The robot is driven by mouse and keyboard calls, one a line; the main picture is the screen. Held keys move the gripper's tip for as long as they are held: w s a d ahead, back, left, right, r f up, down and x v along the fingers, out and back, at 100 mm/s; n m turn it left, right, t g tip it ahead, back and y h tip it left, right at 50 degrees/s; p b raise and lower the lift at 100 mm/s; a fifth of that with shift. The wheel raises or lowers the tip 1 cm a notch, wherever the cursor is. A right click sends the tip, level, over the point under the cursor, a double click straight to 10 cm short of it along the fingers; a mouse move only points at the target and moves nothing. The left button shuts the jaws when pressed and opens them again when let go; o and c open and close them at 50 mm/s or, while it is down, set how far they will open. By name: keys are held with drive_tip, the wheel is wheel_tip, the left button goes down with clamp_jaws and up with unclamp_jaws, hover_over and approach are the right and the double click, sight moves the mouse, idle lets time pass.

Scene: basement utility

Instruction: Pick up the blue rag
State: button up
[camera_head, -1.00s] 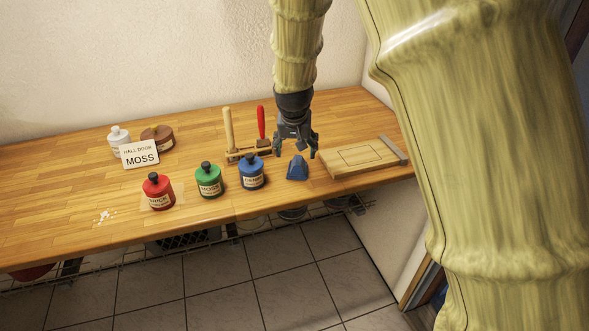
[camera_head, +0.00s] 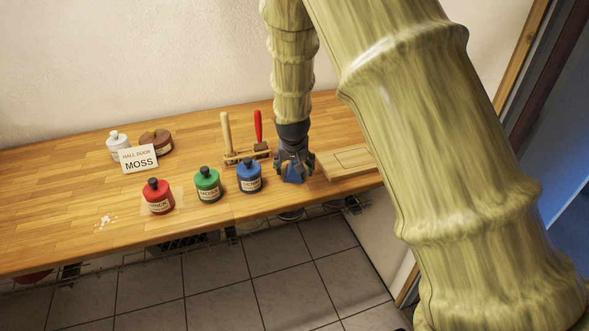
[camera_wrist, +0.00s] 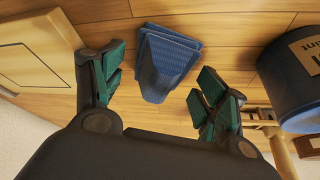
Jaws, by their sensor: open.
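The blue rag (camera_wrist: 165,62) is a folded, textured blue cloth standing up in a small peak on the wooden bench. In the wrist view it lies between my two open fingers, a little ahead of the fingertips, with a gap on each side. My gripper (camera_head: 294,176) points down at the rag's spot, right of the blue bottle (camera_head: 249,178). In the head view the gripper hides nearly all of the rag. The jaws are open and hold nothing.
The blue bottle also shows close beside the right finger in the wrist view (camera_wrist: 290,85). A wooden board (camera_head: 345,162) lies to the right. A tool rack (camera_head: 247,157) stands behind.

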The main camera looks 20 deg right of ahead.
sight(295, 164)
drive_tip(key=shift+w+f, duration=0.15)
drive_tip(key=shift+f, duration=0.2)
drive_tip(key=shift+c, duration=0.4)
drive_tip(key=c, duration=1.1)
drive_tip(key=shift+r, duration=0.1)
drive_tip(key=shift+r+b, duration=1.35)
drive_tip(key=shift+r, duration=3.55)
